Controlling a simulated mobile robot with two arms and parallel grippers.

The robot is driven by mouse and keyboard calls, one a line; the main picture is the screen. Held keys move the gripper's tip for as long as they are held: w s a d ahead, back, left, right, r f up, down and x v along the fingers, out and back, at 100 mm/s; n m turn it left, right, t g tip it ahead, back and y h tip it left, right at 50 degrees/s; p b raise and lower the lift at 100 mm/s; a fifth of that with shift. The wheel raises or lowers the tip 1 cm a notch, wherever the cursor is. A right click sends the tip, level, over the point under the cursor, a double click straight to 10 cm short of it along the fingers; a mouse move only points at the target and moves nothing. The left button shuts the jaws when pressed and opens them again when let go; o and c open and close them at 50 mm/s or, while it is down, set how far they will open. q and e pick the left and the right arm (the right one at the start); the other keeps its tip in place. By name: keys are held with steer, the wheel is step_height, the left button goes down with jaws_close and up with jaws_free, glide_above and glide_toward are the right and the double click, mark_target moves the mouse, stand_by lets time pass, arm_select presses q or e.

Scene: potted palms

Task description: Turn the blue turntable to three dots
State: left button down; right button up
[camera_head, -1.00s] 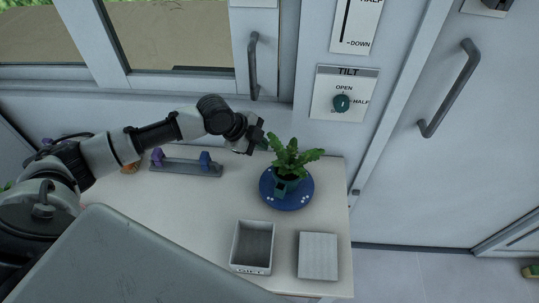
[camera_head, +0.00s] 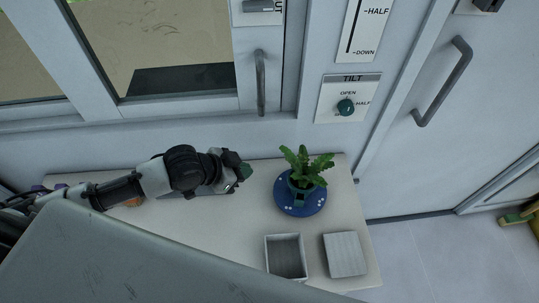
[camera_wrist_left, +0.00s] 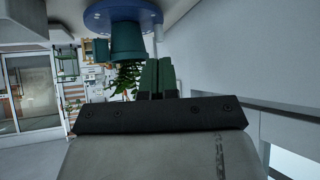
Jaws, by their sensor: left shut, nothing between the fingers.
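The blue turntable (camera_head: 288,206) sits on the table, with small white dots on its rim. The dot groups are too small to read for sure. A teal pot (camera_head: 301,190) with a green leafy plant (camera_head: 305,167) stands on it. My left gripper (camera_head: 243,171) is to the left of the turntable, apart from it, with its green fingers together and empty. In the left wrist view the scene hangs upside down: the turntable (camera_wrist_left: 98,17) and pot (camera_wrist_left: 128,42) are at the top, beyond the shut fingers (camera_wrist_left: 157,76). My right gripper is not in view.
On the table (camera_head: 240,235) an open grey box (camera_head: 287,258) and a pale square slab (camera_head: 345,254) stand in front of the turntable. A wall panel with a teal tilt knob (camera_head: 345,107) is behind. A window handle (camera_head: 260,83) is above the table.

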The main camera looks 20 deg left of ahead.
arm_select(q)
glide_toward(284, 176)
steer(key=x, duration=0.3)
steer(key=shift+w+d+r+p, duration=0.1)
steer(key=shift+w+d+p, duration=0.1)
steer(key=shift+w+p, duration=0.15)
steer(key=shift+w+d+f+p, duration=0.1)
steer(key=shift+w+d+p, duration=0.15)
steer(key=shift+w+d, duration=0.35)
steer(key=shift+w+d+f+p, duration=0.15)
steer(key=shift+w+d+p, duration=0.05)
steer(key=shift+w+d, duration=0.6)
steer(key=shift+w, duration=0.1)
steer(key=shift+w+d+f, duration=0.1)
steer(key=shift+w+d, duration=0.05)
steer(key=shift+d, duration=0.05)
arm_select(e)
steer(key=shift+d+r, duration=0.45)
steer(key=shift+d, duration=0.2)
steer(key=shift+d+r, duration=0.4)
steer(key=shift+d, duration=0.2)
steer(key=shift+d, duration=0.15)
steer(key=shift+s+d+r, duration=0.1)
